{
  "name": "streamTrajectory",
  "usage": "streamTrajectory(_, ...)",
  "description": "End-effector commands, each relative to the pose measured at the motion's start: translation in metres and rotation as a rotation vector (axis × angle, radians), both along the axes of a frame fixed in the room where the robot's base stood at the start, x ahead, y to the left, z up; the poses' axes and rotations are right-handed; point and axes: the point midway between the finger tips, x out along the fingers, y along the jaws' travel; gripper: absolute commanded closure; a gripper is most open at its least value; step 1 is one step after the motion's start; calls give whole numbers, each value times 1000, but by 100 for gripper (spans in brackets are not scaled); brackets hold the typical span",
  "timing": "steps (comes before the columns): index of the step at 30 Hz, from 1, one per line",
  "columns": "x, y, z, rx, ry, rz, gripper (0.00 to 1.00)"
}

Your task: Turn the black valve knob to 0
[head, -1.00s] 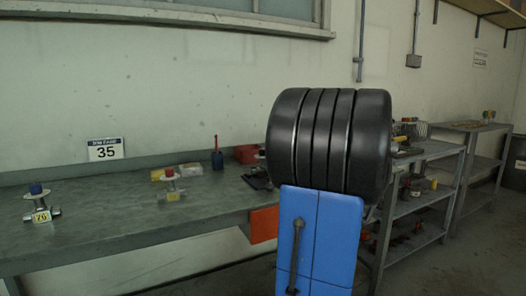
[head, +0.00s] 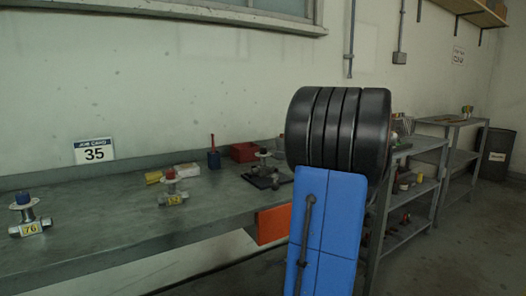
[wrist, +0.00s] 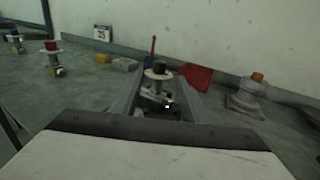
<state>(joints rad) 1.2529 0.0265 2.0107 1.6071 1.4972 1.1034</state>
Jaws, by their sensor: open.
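The valve with the black knob (wrist: 159,67) stands on the bench in the middle of the wrist view, with a pale disc under the knob and a metal body below. My gripper (wrist: 161,76) is open and empty. Its two fingers appear either side of the valve in the wrist view; I cannot tell how far short of it they are. The knob's pointer and any scale are too small to read.
A blue-knobbed valve (head: 26,212) tagged 76 and a red-knobbed valve (head: 172,187) stand left on the bench (head: 110,235).

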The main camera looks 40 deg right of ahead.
Motion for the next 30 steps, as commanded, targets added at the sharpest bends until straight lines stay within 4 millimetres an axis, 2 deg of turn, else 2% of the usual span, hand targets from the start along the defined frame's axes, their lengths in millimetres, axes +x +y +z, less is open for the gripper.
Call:
streamTrajectory(12, 65, 17, 0, -1, -1, 3, 59)
streamTrajectory(18, 89, 22, 0, -1, -1, 1, 59)
streamTrajectory(24, 101, 25, 0, 0, -1, 1, 59)
streamTrajectory(30, 102, 25, 0, 0, -1, -1, 59)
